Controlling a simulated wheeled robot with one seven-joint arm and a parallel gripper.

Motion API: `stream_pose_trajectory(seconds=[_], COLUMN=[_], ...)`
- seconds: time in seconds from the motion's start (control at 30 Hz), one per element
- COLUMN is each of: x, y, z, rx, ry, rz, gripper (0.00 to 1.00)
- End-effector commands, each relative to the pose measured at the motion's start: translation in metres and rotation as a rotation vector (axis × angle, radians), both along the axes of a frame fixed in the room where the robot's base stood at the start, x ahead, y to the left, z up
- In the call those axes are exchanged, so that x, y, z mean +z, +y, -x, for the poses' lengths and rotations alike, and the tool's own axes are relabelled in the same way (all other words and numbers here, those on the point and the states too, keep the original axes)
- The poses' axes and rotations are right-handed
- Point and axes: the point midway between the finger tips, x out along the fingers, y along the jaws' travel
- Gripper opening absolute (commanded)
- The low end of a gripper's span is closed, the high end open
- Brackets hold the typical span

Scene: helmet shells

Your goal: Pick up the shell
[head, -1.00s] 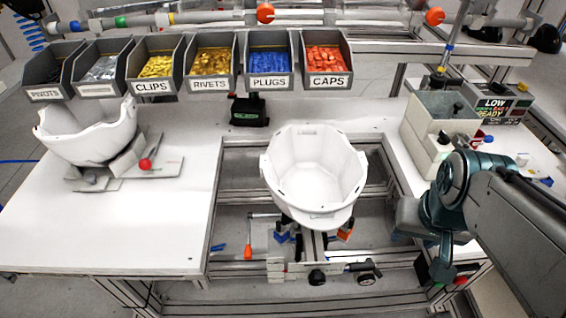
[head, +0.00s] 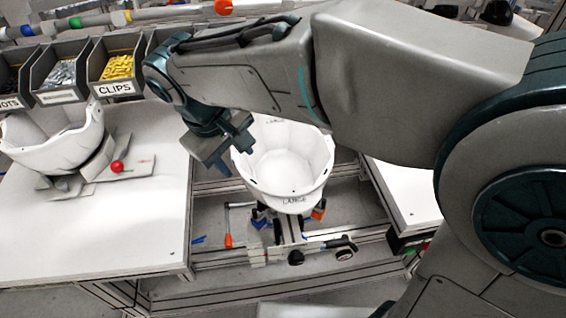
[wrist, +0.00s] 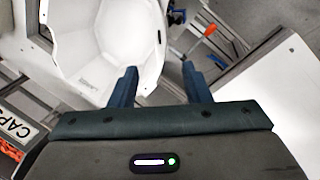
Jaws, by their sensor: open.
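A white shell (head: 285,165) sits open side up in a fixture in the gap between the table tops. The word LARGE is on its front. It also shows in the wrist view (wrist: 100,50), at the upper left. Another white shell (head: 50,142) rests tilted on a grey stand on the left table. My gripper (head: 222,150) is open and empty, above and beside the left rim of the middle shell. In the wrist view my two fingers (wrist: 160,85) are apart, with the left finger overlapping the shell's edge. I cannot tell whether it touches.
Grey bins (head: 118,68) stand along the back left, one labelled CLIPS. A red ball knob (head: 117,167) is on the stand at left. An orange-handled lever (head: 228,240) is below the middle shell. The left table's front (head: 95,235) is clear.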

Motion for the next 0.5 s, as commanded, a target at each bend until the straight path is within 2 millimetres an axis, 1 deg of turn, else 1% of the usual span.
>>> stream_pose_trajectory(seconds=[0.2, 0.3, 0.4, 0.5], x=[-0.042, -0.059, -0.070, -0.076], y=[-0.008, -0.011, -0.013, -0.014], z=[-0.009, -0.012, -0.015, -0.016], rx=[-0.002, -0.002, -0.001, -0.001], ry=[0.003, 0.004, 0.002, 0.001], rz=[0.005, 0.003, 0.002, 0.002], gripper=[0.44, 0.44, 0.44, 0.44])
